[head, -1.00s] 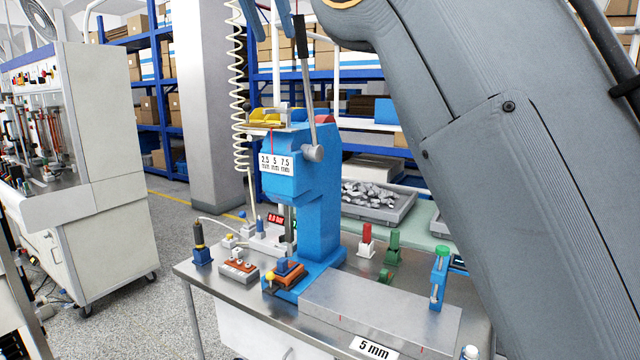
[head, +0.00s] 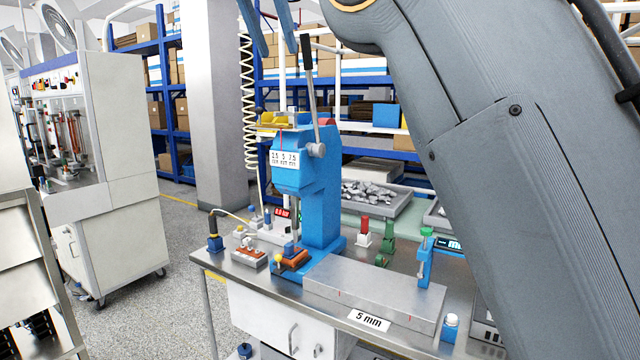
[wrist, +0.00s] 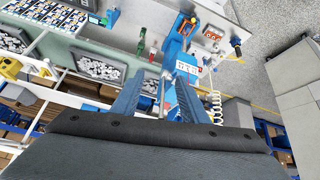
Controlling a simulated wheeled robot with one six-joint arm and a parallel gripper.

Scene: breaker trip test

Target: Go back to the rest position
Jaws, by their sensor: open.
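My gripper (head: 279,52) is at the top of the head view, with its two blue fingers apart and nothing between them. It also shows in the wrist view (wrist: 158,92), where the fingers are spread and empty. The blue press (head: 318,195) stands on the metal bench (head: 395,318), with its grey lever (head: 310,88) pointing up. In the head view, the fingers appear above and left of the lever's dark handle. The wrist view shows the press (wrist: 172,52) beyond the fingers; I cannot tell the exact gap.
A grey block labelled 5 mm (head: 375,288), a blue clamp (head: 425,262) and red and green pieces stand on the bench. A coiled cable (head: 248,100) hangs beside the press. A white test cabinet (head: 120,150) stands left, with open floor between.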

